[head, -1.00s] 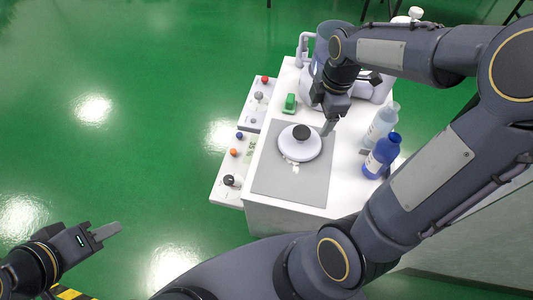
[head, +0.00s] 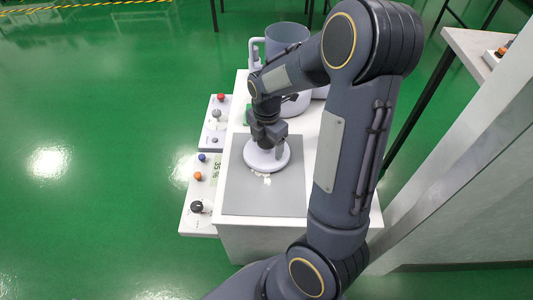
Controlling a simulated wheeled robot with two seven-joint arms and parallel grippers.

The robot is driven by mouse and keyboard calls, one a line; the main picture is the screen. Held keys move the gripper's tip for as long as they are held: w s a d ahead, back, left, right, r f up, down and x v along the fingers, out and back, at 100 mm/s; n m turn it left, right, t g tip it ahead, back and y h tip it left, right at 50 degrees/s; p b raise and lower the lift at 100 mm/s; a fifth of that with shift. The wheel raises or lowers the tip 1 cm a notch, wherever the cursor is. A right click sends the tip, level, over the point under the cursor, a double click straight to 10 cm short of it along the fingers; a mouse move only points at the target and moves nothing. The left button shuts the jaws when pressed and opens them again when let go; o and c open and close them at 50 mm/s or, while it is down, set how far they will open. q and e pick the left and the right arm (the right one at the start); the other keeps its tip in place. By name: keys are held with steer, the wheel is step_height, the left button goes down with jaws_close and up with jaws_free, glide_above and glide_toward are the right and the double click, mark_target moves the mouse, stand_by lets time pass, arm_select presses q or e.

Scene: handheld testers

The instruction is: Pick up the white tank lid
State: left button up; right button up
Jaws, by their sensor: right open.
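The white tank lid (head: 266,161) is a round white disc lying on the grey mat (head: 262,196) on the white table. Its black knob, seen a second ago, is now hidden behind my right gripper. My right gripper (head: 268,140) is open and points down right over the middle of the lid. Its fingertips are hard to make out, so I cannot tell whether they stand around the knob or touch it. My left gripper is not in view.
A grey-blue tank (head: 287,38) on a white machine stands at the table's back. A green item (head: 247,115) is behind the mat. Button panels (head: 198,191) line the left edge. My right arm covers the table's right side. Open green floor lies left.

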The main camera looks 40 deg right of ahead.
steer(key=c, duration=1.1)
steer(key=shift+o, duration=0.2)
steer(key=shift+r, duration=0.15)
